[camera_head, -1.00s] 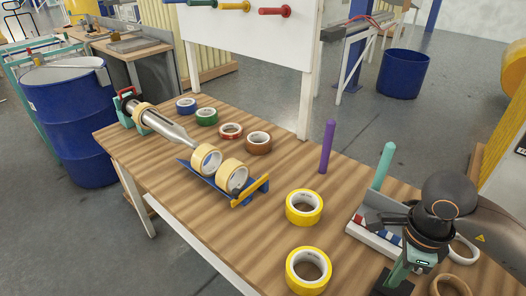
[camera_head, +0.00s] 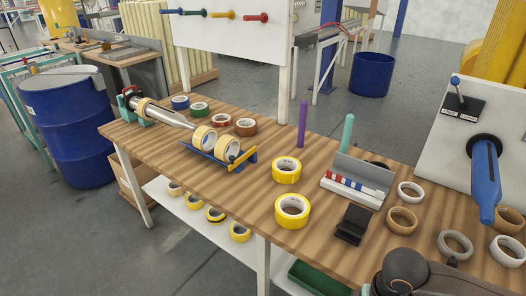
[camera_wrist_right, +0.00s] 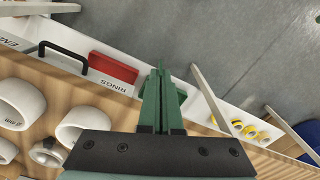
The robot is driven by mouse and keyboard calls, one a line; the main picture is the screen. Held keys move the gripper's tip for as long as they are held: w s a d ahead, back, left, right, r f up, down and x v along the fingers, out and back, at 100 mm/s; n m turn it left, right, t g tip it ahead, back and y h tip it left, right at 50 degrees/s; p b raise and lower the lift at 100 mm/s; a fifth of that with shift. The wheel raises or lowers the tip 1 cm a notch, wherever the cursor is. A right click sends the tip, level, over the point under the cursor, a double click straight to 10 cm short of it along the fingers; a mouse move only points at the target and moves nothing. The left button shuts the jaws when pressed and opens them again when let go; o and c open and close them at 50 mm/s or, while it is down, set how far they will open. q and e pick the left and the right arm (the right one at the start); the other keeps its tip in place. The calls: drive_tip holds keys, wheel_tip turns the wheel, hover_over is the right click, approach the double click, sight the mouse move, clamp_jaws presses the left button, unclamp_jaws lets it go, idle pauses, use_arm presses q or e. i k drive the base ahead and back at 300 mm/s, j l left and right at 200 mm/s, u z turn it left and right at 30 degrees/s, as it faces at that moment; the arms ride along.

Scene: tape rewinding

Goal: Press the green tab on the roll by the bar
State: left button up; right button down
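On the wooden table in the head view, a silver bar (camera_head: 172,117) is held at its left end, and tan tape rolls (camera_head: 228,148) sit by its right end on a blue cradle with a yellow end bar (camera_head: 243,160). No green tab can be made out on any roll at this size. A green roll (camera_head: 200,109) lies behind the bar. My right arm shows at the bottom right of the head view, far from the bar. In the right wrist view my right gripper (camera_wrist_right: 161,72) has its green fingers together, with nothing visible between them. My left gripper is out of view.
Yellow rolls (camera_head: 292,211) lie mid-table. White and tan rings (camera_head: 402,220) lie at right, near a blue lever (camera_head: 485,185). A red RINGS box (camera_wrist_right: 113,66) shows below.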

sight(235, 163)
drive_tip(key=i+j+z, duration=0.1)
drive_tip(key=j, duration=0.45)
drive_tip(key=i+j+z, duration=0.1)
drive_tip(key=i+j, duration=0.15)
drive_tip(key=j, duration=0.35)
drive_tip(key=i+j+z, duration=0.1)
drive_tip(key=j, duration=0.5)
drive_tip(key=i+j, duration=0.2)
drive_tip(key=j, duration=0.4)
drive_tip(key=i+j+z, duration=0.15)
drive_tip(key=j, duration=0.45)
drive_tip(key=j+z, duration=0.1)
drive_tip(key=j, duration=0.55)
drive_tip(key=i, duration=0.05)
